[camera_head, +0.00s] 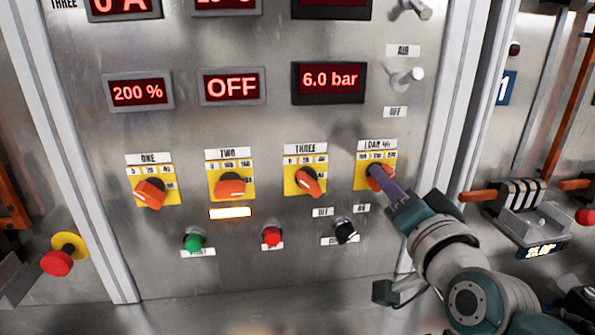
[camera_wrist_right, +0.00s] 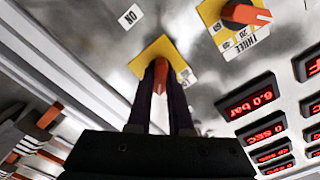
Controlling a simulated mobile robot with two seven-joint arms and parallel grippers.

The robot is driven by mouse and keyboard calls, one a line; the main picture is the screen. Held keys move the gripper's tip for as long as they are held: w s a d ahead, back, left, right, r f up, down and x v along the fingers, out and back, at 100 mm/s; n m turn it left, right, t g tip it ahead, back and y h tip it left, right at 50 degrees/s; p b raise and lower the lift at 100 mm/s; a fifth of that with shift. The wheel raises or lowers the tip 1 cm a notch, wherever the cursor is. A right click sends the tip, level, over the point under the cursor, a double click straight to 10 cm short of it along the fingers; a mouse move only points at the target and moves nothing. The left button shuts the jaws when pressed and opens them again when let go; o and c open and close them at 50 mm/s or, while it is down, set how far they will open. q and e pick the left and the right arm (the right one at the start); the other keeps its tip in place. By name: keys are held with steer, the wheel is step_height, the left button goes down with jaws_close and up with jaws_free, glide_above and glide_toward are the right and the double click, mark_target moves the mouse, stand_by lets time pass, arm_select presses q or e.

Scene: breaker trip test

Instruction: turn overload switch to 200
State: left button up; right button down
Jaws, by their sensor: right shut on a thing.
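The orange overload knob (camera_head: 389,172) sits on a yellow plate labelled LOAD % (camera_head: 362,182), the rightmost of the knobs in a row on the metal panel. My right gripper (camera_head: 380,177) reaches in from the right with its fingers on this knob. In the right wrist view, the two dark fingers (camera_wrist_right: 160,92) are on either side of the orange knob (camera_wrist_right: 160,75), shut on it. The fingers partly cover the knob and its scale. A red display (camera_head: 138,93) at the left reads 200 %. My left gripper is not in view.
Orange knobs ONE (camera_head: 149,193), TWO (camera_head: 230,187) and THREE (camera_head: 308,183) are to the left. Below are a green button (camera_head: 193,241), a red button (camera_head: 271,237) and a black selector (camera_head: 346,231). Other displays read OFF (camera_head: 232,86) and 6.0 bar (camera_head: 330,82).

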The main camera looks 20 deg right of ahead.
stand_by(0.5)
steer(key=c, duration=0.8)
jaws_free()
steer(key=v, duration=1)
steer(key=shift+b, duration=0.3)
